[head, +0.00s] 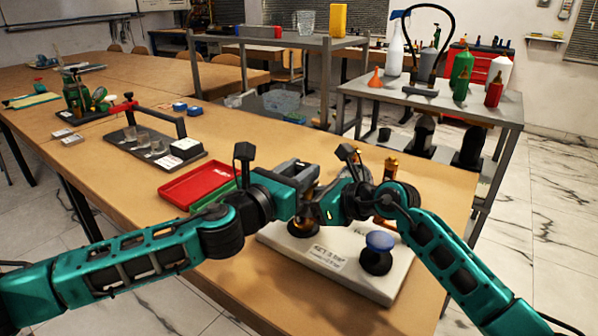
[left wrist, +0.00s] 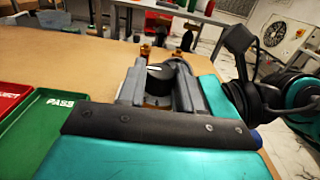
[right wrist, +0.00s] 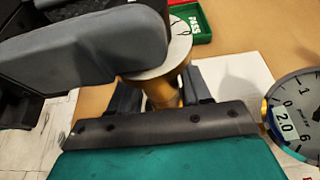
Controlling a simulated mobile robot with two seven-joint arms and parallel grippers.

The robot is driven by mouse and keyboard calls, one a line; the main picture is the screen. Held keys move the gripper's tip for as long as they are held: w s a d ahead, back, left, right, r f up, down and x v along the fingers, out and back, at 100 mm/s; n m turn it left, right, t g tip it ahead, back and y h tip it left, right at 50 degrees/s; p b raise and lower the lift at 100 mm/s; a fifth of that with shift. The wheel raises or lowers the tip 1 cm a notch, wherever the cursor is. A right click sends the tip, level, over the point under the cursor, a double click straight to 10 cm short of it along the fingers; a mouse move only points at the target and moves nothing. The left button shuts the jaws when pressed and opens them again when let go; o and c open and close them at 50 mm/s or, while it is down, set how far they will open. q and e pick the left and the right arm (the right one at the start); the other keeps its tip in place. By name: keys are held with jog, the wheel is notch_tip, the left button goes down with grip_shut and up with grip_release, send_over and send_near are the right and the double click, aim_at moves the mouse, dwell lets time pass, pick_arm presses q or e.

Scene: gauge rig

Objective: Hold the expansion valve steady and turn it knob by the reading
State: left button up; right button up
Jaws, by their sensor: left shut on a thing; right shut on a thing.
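The expansion valve stands upright on a pale base plate (head: 350,280); its brass body (right wrist: 166,92) shows in the right wrist view beneath a round pale disc (right wrist: 178,50). Its black knob (left wrist: 158,78) with a white pointer mark shows in the left wrist view. My right gripper (head: 318,208) is shut on the brass body below. A round gauge (right wrist: 296,115) at the right of the right wrist view has a small display reading 2.0; its needle cannot be made out. The grippers hide much of the valve.
A red tray (head: 200,184) and a green PASS tray (left wrist: 50,120) lie to the left.

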pick_arm(q)
jog(key=shift+s+d+n+t+y, duration=0.15)
jog(key=shift+n+t+y, duration=0.55)
jog(key=shift+y, duration=0.4)
jog(key=shift+n+t+y, duration=0.3)
jog(key=shift+n+y, duration=0.5)
jog(key=shift+y, duration=0.2)
jog(key=o, duration=1.1)
jog(key=shift+c, duration=0.2)
jog(key=v, duration=1.2)
